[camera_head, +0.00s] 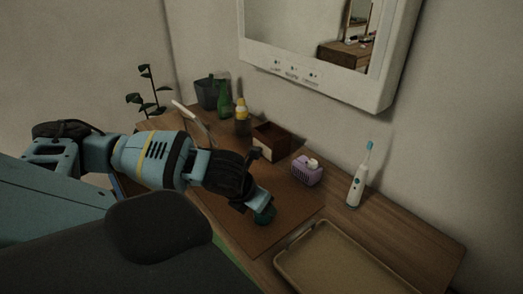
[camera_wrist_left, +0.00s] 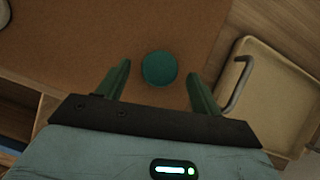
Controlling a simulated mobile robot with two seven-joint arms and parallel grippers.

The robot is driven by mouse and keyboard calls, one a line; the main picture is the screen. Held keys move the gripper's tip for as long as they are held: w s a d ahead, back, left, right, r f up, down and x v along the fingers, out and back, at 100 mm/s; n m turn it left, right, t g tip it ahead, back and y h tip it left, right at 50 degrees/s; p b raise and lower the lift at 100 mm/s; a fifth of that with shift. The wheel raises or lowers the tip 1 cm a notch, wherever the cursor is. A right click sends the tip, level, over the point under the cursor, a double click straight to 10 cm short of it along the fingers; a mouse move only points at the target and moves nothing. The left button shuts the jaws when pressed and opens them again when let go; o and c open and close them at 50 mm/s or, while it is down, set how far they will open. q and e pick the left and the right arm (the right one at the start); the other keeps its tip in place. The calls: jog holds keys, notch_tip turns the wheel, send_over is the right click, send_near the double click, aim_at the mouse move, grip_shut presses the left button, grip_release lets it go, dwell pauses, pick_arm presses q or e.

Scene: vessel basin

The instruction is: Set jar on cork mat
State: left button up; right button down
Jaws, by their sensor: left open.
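The jar, round and teal-green from above, shows in the left wrist view (camera_wrist_left: 159,68) between my fingers. In the head view the jar (camera_head: 265,215) is partly covered by my left gripper (camera_head: 259,203). The jar appears to stand on the brown mat (camera_head: 294,213), which looks like the cork mat and also fills much of the left wrist view (camera_wrist_left: 75,42). My left gripper (camera_wrist_left: 160,82) is open, with a finger on either side of the jar and visible gaps to it. My right gripper is in neither view.
A beige tray (camera_head: 341,262) with a handle lies to the right of the mat. A purple basket (camera_head: 307,171), a toothbrush (camera_head: 357,182), a brown box (camera_head: 270,138), bottles (camera_head: 242,121) and a dark bin (camera_head: 207,93) stand toward the wall. A mirror cabinet (camera_head: 315,82) hangs above.

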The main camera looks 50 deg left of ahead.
pick_arm(q)
jog(key=v, duration=0.6)
jog(key=shift+s+r+p, duration=0.15)
jog(key=shift+r+p, duration=0.2)
jog(key=shift+p, duration=0.05)
